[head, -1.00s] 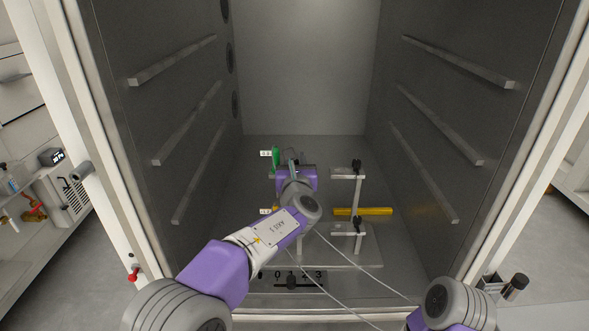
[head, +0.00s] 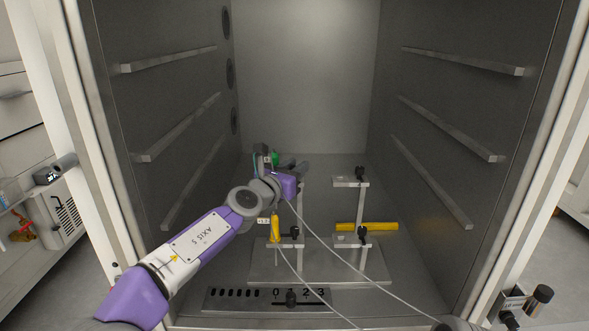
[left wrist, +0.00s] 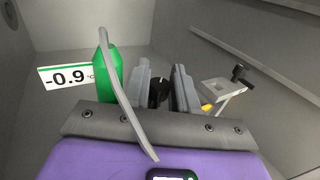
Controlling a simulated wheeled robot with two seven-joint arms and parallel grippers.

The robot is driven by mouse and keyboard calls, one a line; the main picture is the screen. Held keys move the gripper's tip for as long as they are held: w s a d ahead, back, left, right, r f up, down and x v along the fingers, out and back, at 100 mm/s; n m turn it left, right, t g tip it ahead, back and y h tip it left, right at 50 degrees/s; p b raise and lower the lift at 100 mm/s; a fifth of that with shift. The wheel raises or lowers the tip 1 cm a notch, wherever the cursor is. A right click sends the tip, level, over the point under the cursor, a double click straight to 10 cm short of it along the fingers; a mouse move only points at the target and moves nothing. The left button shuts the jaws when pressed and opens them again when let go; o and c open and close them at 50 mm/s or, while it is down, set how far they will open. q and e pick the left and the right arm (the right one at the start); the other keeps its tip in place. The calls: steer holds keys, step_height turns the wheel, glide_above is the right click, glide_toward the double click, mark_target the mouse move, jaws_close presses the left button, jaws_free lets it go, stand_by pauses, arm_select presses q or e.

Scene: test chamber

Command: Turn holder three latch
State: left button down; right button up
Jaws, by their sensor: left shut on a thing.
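My left gripper (head: 294,164) reaches to the upper left holder of a metal stand inside the chamber. In the left wrist view its two grey fingers (left wrist: 161,88) are closed around a black latch knob (left wrist: 158,94), mostly hidden between them. The upper right holder (head: 347,183) has a black latch (head: 360,173) and looks empty. The lower left holder's latch (head: 295,232) and the lower right holder's latch (head: 362,233) are free. My right gripper is out of view.
A yellow piece (head: 275,228) is at the lower left holder and a yellow bar (head: 380,227) at the lower right. A panel numbered 0 to 3 (head: 262,300) lies in front of the stand base (head: 340,268). Two thin pale cables cross the front. Rails line both walls.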

arm_select(q)
steer(key=shift+d+f+m+g+h, duration=0.15)
steer(key=shift+f+m+g+h, duration=0.1)
steer(key=shift+m+g+h, duration=0.4)
steer(key=c, duration=1)
jaws_free()
steer(key=shift+r, duration=0.15)
steer(key=shift+n+t, duration=0.25)
steer(key=shift+t, duration=0.1)
steer(key=shift+d+y, duration=0.1)
steer(key=shift+y, duration=0.25)
steer(key=shift+n+t+y, duration=0.4)
steer(key=shift+n, duration=0.1)
steer(key=shift+n+y, duration=0.3)
steer(key=shift+y, duration=0.2)
